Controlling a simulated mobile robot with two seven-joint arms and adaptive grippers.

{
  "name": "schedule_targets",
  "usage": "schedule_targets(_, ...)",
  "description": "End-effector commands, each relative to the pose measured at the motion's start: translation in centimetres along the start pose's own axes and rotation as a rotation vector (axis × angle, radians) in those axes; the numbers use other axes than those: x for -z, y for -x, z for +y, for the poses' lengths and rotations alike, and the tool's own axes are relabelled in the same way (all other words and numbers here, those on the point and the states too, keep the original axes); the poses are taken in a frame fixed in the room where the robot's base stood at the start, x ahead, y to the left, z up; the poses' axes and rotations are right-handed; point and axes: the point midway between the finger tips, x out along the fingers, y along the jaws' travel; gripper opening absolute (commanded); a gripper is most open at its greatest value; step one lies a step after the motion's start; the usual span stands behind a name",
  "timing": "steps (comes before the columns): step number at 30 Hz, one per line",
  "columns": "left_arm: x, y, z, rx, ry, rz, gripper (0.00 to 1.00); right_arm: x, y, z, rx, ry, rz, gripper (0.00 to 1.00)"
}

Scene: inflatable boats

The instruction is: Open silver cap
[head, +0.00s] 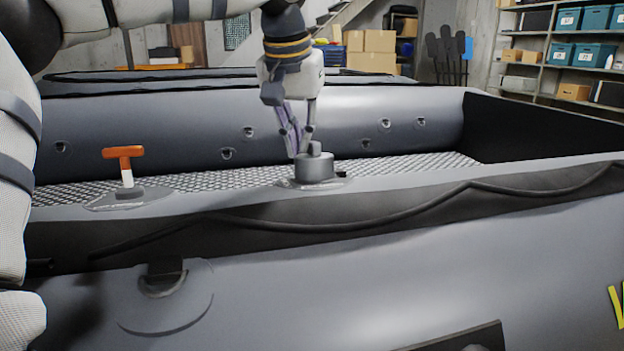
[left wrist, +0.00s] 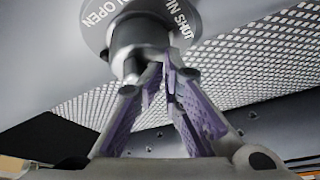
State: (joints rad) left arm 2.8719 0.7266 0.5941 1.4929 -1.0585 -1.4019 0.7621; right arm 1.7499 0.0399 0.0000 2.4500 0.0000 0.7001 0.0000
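The silver cap (head: 315,168) is a grey cylinder with a small knob on top, standing upright on a round patch on the boat's near tube. In the left wrist view the cap (left wrist: 138,35) sits on a round plate lettered OPEN and SHUT. My left gripper (head: 303,143) points down from above, its fingertips right beside the knob. In the left wrist view the purple-padded fingers of my left gripper (left wrist: 163,78) converge close to the knob's end. The tips look close together; whether they touch the knob or each other is unclear. My right gripper is not in view.
An orange T-shaped handle (head: 124,165) stands on another patch to the left. The grey inflatable boat (head: 400,255) fills the foreground, with a patterned floor (head: 225,181) inside. Shelves (head: 545,50) and cardboard boxes (head: 372,50) are far behind. The space right of the cap is clear.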

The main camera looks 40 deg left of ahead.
Motion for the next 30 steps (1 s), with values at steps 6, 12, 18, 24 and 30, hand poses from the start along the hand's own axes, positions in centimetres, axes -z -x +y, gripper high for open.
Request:
schedule_targets(6, 0.3, -1.6, 1.1, -0.006, -0.002, -0.025, 0.00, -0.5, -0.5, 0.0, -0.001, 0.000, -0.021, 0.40)
schedule_targets(12, 1.0, -1.1, 1.7, -0.007, -0.002, -0.022, 0.00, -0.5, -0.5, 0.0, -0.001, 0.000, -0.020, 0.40)
schedule_targets(18, 1.3, -0.8, 2.0, -0.008, -0.005, -0.022, 0.00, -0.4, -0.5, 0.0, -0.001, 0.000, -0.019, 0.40)
schedule_targets(24, 2.0, -0.5, 2.7, -0.006, -0.006, -0.022, 0.00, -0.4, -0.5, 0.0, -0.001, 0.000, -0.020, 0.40)
schedule_targets(30, 2.1, -0.4, 2.9, -0.008, -0.007, -0.023, 0.00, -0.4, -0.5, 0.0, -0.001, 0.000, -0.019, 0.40)
